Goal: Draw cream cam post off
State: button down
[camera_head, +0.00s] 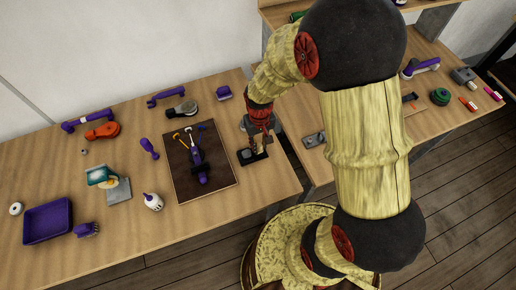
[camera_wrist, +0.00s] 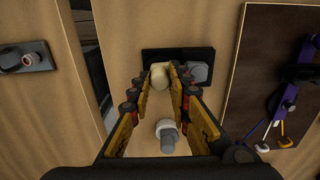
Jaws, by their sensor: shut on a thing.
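The cream cam post (camera_wrist: 160,74) shows in the wrist view between the tips of my gripper (camera_wrist: 161,84). The fingers are shut on it from both sides. The post is at the left part of a black base (camera_wrist: 178,53); whether it is still seated there I cannot tell. A grey post (camera_wrist: 198,71) stands on the right part of the same base. In the head view my gripper (camera_head: 260,143) points down over the black base (camera_head: 254,158) near the table's right edge. The fingers largely hide the cream post there.
A grey and white fitting (camera_wrist: 167,135) stands below the fingers in the wrist view. A dark board (camera_head: 199,160) with a purple tool lies left of the base. A gap separates this table from the right one, which holds a grey plate (camera_head: 314,139).

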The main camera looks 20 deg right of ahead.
aim_at(260, 145)
jog(key=shift+r+p, duration=0.3)
jog(key=shift+r, duration=0.1)
jog(key=shift+r+p, duration=1.85)
jog(key=shift+r, duration=0.7)
jog(key=shift+f, duration=0.1)
